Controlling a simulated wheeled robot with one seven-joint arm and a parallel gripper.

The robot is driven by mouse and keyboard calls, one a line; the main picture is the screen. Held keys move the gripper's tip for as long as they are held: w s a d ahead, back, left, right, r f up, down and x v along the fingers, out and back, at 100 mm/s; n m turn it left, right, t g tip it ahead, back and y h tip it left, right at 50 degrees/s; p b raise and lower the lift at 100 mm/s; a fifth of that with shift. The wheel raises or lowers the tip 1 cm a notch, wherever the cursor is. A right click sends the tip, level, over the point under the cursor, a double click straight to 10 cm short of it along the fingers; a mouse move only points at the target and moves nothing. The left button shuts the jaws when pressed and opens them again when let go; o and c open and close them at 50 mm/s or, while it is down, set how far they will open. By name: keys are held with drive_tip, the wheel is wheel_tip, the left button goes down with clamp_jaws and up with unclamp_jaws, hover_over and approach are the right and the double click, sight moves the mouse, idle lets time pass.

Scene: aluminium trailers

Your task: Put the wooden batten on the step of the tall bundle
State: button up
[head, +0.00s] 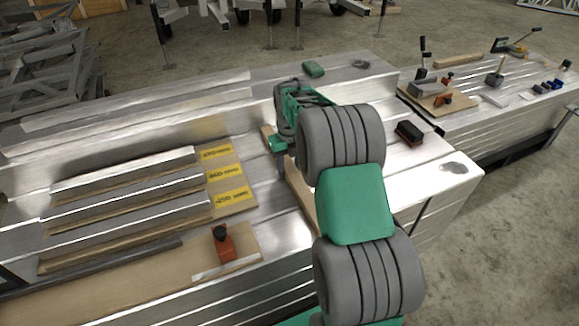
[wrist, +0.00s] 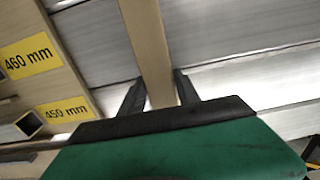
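The wooden batten (head: 302,196) is a long, narrow, pale strip lying on the lower front ledge, partly hidden behind my arm in the head view. In the wrist view the batten (wrist: 150,45) runs from the top edge down between my fingers, slanting slightly. My gripper (head: 281,172) points down over the batten. In the wrist view my gripper (wrist: 160,85) has one finger on each side of the batten, apparently open. Contact is hard to see. The tall bundle (head: 180,95) of aluminium stands behind, with its step along its upper part.
Aluminium profiles (head: 130,200) lie on a board beside yellow length labels (head: 225,173), left of the batten. An orange-red block tool (head: 223,243) stands at front. A green object (head: 313,69) lies on the step. A black block (head: 409,133) is right of my arm.

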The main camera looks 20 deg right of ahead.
sight(289, 166)
drive_tip(key=o, duration=0.4)
wheel_tip(289, 166, up, 12)
drive_tip(key=p, duration=0.2)
drive_tip(key=s+a+r+n, duration=0.35)
drive_tip(key=s+n, duration=0.25)
drive_tip(key=n, duration=0.4)
drive_tip(key=s+a+f+n, duration=0.1)
drive_tip(key=s+a+n, duration=0.1)
drive_tip(key=s+n, duration=0.4)
drive_tip(key=s+a+f+n+t, duration=0.1)
drive_tip(key=s+a+f+n, duration=0.1)
drive_tip(key=s+n, duration=0.4)
drive_tip(key=s+a+f+n+t, duration=0.1)
drive_tip(key=s+a+n, duration=0.3)
drive_tip(key=n, duration=1)
drive_tip(key=shift+s+f, duration=0.75)
drive_tip(key=shift+s, duration=0.2)
